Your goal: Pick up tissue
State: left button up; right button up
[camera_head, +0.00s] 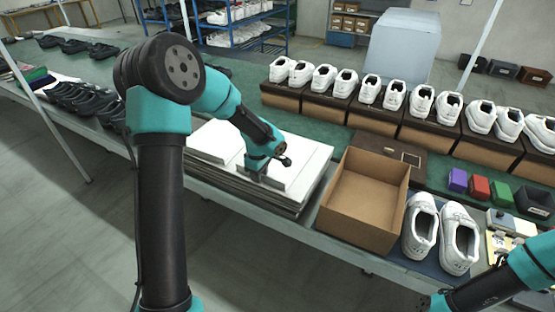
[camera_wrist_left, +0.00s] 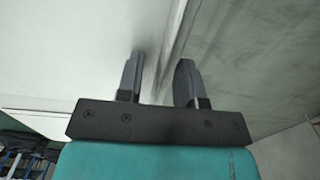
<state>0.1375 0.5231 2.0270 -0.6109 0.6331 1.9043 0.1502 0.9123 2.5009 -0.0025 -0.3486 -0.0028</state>
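The tissue is a stack of flat white sheets (camera_head: 308,165) on the near edge of the table, left of the open box. My left gripper (camera_head: 262,178) is over the front part of the stack. In the left wrist view its two fingers (camera_wrist_left: 160,82) stand apart. The white sheet surface (camera_wrist_left: 65,60) fills the left side there, and its edge runs between the fingers. I cannot tell whether the fingers touch a sheet. My right arm enters at the lower right, with its gripper (camera_head: 428,302) at the bottom edge, too small to read.
An open brown box (camera_head: 365,200) stands right of the stack, with a pair of white shoes (camera_head: 440,232) beside it. Several white shoes on brown boxes (camera_head: 400,122) line the back. Small coloured blocks (camera_head: 480,188) lie at the right. Dark shoes (camera_head: 85,100) are at the left.

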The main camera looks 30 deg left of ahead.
pick_arm(q)
grip_shut()
dwell(0.3)
dwell(0.4)
jog(key=shift+r, duration=1.75)
jog(key=s+d+r, duration=0.1)
jog(key=s+d, duration=0.8)
jog(key=s, duration=0.4)
jog(key=shift+r, duration=0.25)
jog(key=shift+s, duration=0.1)
